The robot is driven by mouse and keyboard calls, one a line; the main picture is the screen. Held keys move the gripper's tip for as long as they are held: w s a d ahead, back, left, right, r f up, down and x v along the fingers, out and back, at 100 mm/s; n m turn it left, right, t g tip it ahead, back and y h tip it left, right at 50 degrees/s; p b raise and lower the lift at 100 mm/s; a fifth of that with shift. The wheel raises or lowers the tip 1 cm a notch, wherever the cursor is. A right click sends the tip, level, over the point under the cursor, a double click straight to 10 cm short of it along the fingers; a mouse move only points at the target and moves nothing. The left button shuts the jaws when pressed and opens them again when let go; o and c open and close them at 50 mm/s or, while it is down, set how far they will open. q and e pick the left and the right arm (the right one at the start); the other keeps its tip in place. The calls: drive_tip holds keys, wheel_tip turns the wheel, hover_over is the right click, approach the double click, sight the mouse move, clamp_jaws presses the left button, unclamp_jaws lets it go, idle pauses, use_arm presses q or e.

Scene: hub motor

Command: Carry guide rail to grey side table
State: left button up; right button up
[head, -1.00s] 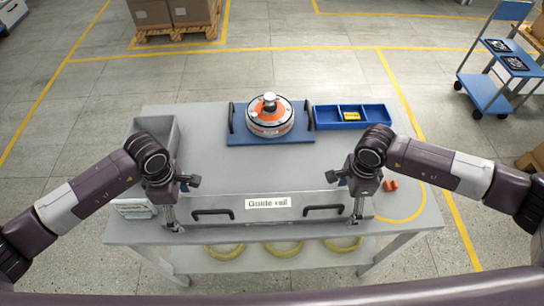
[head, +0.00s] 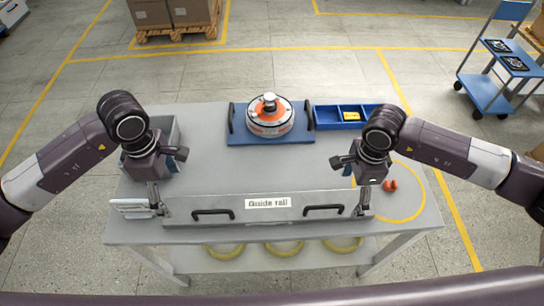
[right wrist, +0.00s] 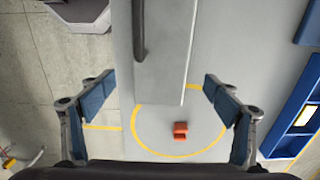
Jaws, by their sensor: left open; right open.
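The guide rail (head: 270,207) is a long grey piece with a white label and two black handles. It lies along the front edge of the grey workbench (head: 225,172). My left gripper (head: 160,208) is open at the rail's left end. My right gripper (head: 362,208) is open at its right end. In the right wrist view the rail's end (right wrist: 162,75) lies between the spread blue-grey fingers of my right gripper (right wrist: 159,78), with gaps on both sides. I cannot make out a separate grey side table.
A blue trolley (head: 487,95) stands back right. The floor between is mostly clear.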

wheel_tip(320, 180, up, 6)
drive_tip(key=shift+r, duration=0.15)
drive_tip(key=shift+s, duration=0.1)
idle(0.5)
